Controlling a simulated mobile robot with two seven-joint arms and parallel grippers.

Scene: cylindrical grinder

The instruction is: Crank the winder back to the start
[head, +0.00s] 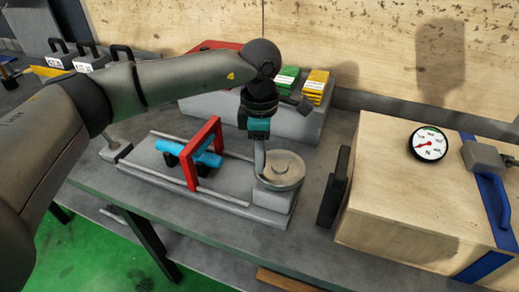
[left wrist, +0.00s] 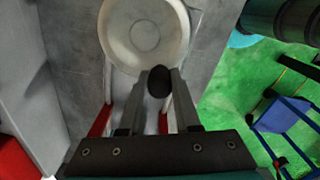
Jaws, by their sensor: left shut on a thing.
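The winder is a round pale metal wheel (head: 283,170) on a grey block at the right end of a long base with two rails (head: 215,193). In the left wrist view the wheel (left wrist: 145,30) fills the top middle. My left gripper (head: 260,165) reaches down at the wheel's left side. It is shut on the dark crank knob (left wrist: 159,80), which sits between the fingertips near the wheel's rim. A red frame (head: 192,170) with a blue cylinder (head: 205,157) stands on the rails, left of the wheel. My right gripper is not in view.
A wooden box (head: 400,190) with a round gauge (head: 428,144) stands to the right. Behind are green cards (head: 287,80) and yellow cards (head: 315,87) in a grey holder. Weights with handles (head: 90,58) stand at the far left.

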